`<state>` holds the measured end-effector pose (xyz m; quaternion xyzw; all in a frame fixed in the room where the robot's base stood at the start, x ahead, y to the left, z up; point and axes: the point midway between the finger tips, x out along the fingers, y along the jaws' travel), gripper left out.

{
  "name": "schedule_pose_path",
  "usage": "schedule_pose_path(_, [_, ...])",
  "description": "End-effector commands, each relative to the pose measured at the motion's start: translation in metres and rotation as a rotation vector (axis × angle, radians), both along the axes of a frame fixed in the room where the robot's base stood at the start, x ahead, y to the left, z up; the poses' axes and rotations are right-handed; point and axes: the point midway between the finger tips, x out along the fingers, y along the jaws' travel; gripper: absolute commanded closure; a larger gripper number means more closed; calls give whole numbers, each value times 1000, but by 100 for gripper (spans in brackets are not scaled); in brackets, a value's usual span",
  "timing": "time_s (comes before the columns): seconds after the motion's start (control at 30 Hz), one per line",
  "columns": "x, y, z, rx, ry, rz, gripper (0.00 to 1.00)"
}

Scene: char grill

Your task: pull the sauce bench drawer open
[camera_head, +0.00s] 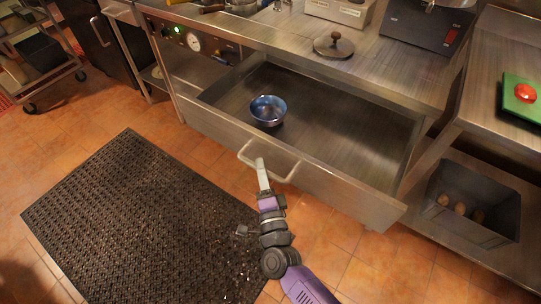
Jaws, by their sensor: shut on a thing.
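The sauce bench drawer (300,172) stands pulled out from under the steel bench top, and its inside shows. A blue bowl (268,110) sits on the drawer floor toward the left. A pale bar handle (283,172) is on the drawer's front face. My gripper (261,166) is at the left part of the handle and shut on it. My purple and black arm reaches up to it from the bottom of the view. The fingertips are small here and partly merge with the handle.
A black perforated mat (130,220) lies on the tiled floor at left. A round lid (333,45) rests on the bench top. At right, a table holds a green board (522,97) with a red item, above a grey bin (470,205). A wheeled rack (35,55) stands far left.

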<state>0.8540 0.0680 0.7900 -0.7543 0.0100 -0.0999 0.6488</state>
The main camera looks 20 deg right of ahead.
Motion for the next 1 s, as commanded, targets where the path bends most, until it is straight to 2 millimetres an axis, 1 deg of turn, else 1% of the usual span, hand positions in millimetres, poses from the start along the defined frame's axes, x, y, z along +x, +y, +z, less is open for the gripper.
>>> schedule_pose_path(0.03, [-7, 10, 1, 1, 5, 4, 100])
schedule_pose_path(0.2, [-26, 35, 0, -1, 4, 2, 100])
schedule_pose_path(0.4, [-39, 54, 0, -1, 2, 1, 100])
schedule_pose_path(0.6, [-45, 61, -1, 0, 2, -1, 100])
schedule_pose_path(0.97, [-46, 62, -1, 0, 2, -1, 100])
schedule_pose_path(1.0, [-46, 62, -1, 0, 2, -1, 80])
